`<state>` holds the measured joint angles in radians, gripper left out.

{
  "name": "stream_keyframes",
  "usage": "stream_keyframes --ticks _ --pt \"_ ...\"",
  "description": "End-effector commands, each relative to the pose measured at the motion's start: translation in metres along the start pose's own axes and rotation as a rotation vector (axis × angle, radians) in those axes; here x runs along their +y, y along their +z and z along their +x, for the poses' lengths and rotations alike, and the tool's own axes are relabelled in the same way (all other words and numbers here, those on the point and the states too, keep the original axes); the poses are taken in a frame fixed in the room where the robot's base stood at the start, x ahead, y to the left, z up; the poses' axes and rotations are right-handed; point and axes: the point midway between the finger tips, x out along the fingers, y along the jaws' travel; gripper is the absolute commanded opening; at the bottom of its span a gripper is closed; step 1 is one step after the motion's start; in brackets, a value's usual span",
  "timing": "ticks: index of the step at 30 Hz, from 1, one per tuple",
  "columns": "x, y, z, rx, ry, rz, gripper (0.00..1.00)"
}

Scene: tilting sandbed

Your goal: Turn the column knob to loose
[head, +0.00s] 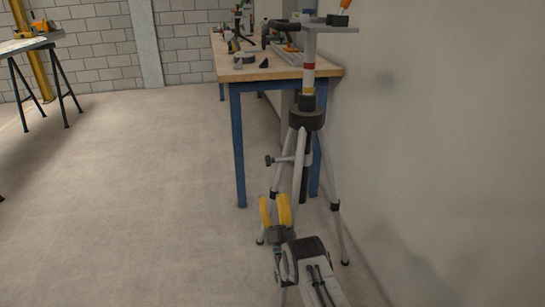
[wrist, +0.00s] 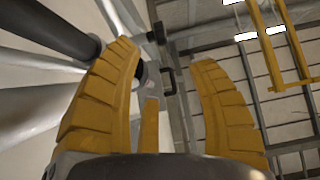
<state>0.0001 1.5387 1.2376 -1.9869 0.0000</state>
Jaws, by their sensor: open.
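A grey tripod (head: 300,172) with a black collar (head: 306,119) and a banded centre column (head: 308,72) stands near the right wall. A small black knob (head: 268,160) sticks out left from it on a short stem. My gripper (head: 274,203) has yellow fingers, is open and empty, and points up below the knob, apart from it. In the wrist view, a black knob (wrist: 158,32) shows just beyond the gap between the fingertips (wrist: 165,57), with a dark bracket-like part (wrist: 170,80) below it. I cannot read any loose or tight mark.
A workbench (head: 270,72) with blue legs and tools stands behind the tripod. Tripod legs (head: 334,205) spread close to my arm; tubes (wrist: 45,65) pass left of the fingers in the wrist view. The wall (head: 430,150) is close on the right.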

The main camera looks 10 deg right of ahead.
Motion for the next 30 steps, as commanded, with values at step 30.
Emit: stream_keyframes --ticks 30 --pt "0.000 0.001 0.109 0.007 0.000 0.000 0.53"
